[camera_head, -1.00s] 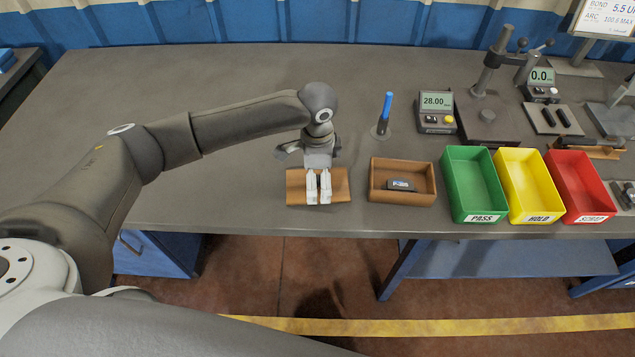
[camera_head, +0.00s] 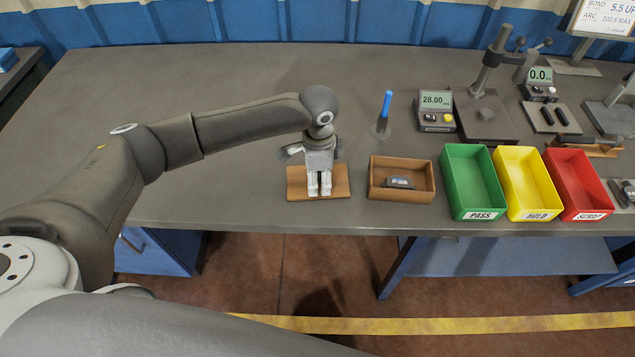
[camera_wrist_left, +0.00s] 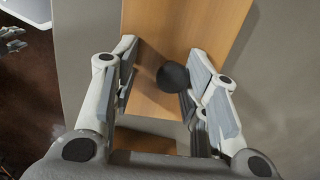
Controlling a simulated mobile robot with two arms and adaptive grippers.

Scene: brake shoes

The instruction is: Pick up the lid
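The lid is a flat light-brown wooden board (camera_head: 340,184) lying near the front edge of the bench in the head view. In the left wrist view, the lid (camera_wrist_left: 185,30) carries a round black knob (camera_wrist_left: 173,77). My left gripper (camera_head: 319,193) points down over the middle of the lid. In the left wrist view, its two fingers (camera_wrist_left: 158,88) stand apart on either side of the knob. The knob is close to the right-hand finger, and a gap shows on the left. Whether that finger touches it, I cannot tell. The head view hides the knob behind the gripper. My right gripper is out of view.
An open brown box (camera_head: 380,193) with a small metal part (camera_head: 400,182) stands just right of the lid. Green (camera_head: 451,180), yellow (camera_head: 511,180) and red (camera_head: 565,180) bins follow. A blue pen-like item (camera_head: 386,103) stands upright behind. The bench left of the lid is clear.

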